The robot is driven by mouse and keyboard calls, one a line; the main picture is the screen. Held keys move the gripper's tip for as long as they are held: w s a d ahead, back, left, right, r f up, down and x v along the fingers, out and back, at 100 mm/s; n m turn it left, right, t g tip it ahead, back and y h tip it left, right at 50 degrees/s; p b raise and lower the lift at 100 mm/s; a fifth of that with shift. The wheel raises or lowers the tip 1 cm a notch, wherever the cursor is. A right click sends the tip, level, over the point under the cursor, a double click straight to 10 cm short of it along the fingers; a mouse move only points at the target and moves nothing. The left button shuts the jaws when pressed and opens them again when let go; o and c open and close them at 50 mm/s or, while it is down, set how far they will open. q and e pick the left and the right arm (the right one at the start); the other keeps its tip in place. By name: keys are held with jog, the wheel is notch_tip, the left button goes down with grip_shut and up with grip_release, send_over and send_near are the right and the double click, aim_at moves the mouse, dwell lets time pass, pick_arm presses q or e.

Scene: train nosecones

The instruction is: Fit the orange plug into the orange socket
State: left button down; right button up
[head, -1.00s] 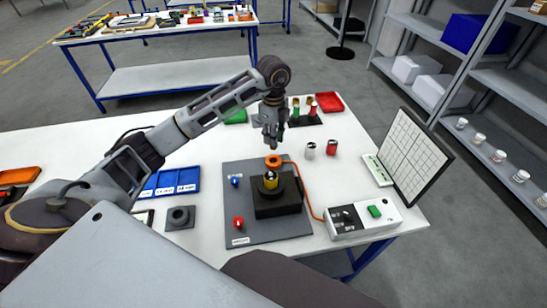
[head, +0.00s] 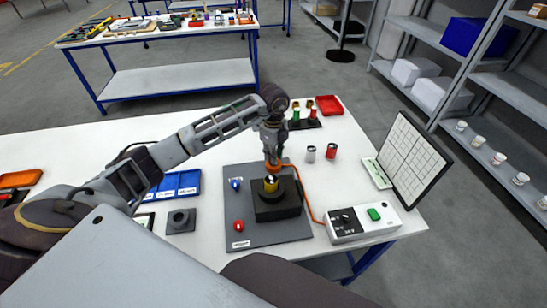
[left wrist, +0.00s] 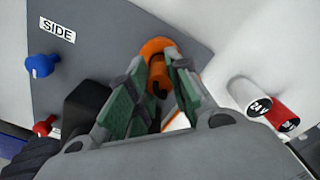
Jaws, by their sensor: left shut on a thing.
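My left gripper (head: 271,155) reaches down behind the black block (head: 277,206). It is shut on the orange plug (head: 273,167), which also shows between the fingers in the left wrist view (left wrist: 156,50). An orange cable (head: 303,190) runs from near the plug to the white control box (head: 362,222). I cannot tell a separate orange socket from the plug. My right gripper is not in view.
A blue peg (head: 236,183) and a red peg (head: 239,225) stand on the grey board (head: 238,205). A white can (head: 311,153) and a red can (head: 331,151) stand to the right. A blue tray (head: 178,184) lies left; a panel (head: 408,155) stands right.

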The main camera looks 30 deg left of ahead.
pick_arm(q)
jog(key=shift+f, duration=1.1)
jog(key=c, duration=1.4)
grip_release()
jog(key=shift+o, duration=0.4)
notch_tip(320, 180, up, 7)
jog(key=shift+r+b, duration=0.2)
jog(key=shift+b, duration=0.15)
jog(key=shift+r, duration=2.4)
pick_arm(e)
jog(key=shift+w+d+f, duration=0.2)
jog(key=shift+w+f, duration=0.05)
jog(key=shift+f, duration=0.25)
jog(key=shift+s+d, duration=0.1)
